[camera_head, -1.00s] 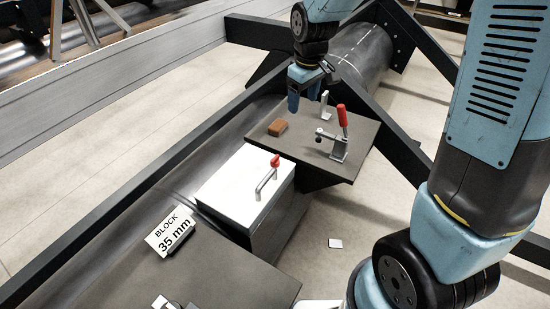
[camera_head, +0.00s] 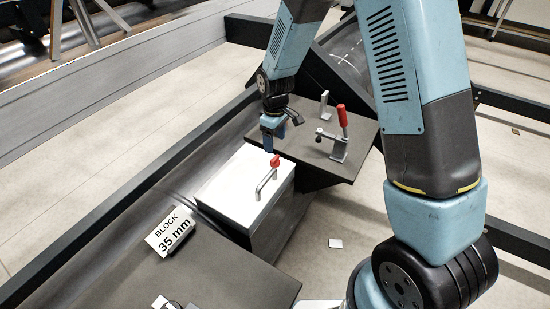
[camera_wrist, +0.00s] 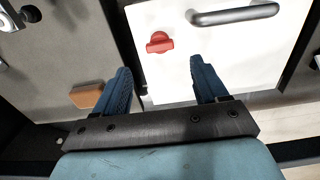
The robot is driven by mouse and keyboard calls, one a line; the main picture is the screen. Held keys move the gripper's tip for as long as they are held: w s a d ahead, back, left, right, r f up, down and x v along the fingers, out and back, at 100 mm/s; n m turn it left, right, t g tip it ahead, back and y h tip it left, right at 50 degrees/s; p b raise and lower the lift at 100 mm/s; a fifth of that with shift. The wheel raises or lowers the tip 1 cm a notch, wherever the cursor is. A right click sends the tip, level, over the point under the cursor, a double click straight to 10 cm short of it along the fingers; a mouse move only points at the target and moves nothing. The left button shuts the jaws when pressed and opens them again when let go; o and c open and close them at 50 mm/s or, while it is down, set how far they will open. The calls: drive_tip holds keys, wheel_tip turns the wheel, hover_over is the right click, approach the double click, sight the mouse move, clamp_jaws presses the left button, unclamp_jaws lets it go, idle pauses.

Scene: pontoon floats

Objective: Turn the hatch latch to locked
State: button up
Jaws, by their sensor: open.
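The hatch is a white lid (camera_head: 232,188) on a dark box, with a grey bar handle (camera_head: 265,184) on top. The red latch knob (camera_head: 275,160) sits at the lid's far corner, near the handle's end. In the wrist view the red latch (camera_wrist: 159,42) lies just beyond my fingertips, its wide part pointing sideways. My gripper (camera_head: 273,140) hangs just behind the lid's far edge, close to the latch. In the wrist view my gripper (camera_wrist: 160,78) is open and empty, its blue fingers apart, with the latch ahead between them. Whether a finger touches the lid is unclear.
A grey plate (camera_head: 335,160) behind the hatch carries a red-handled toggle clamp (camera_head: 341,135) and a small upright bracket (camera_head: 324,105). A brown block (camera_wrist: 87,96) lies on it beside my left finger. A "BLOCK 35 mm" sign (camera_head: 171,231) stands on the front plate.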

sight(275, 158)
wheel_tip(275, 158, down, 9)
drive_tip(key=shift+r, duration=0.1)
idle(0.3)
drive_tip(key=c, duration=1.1)
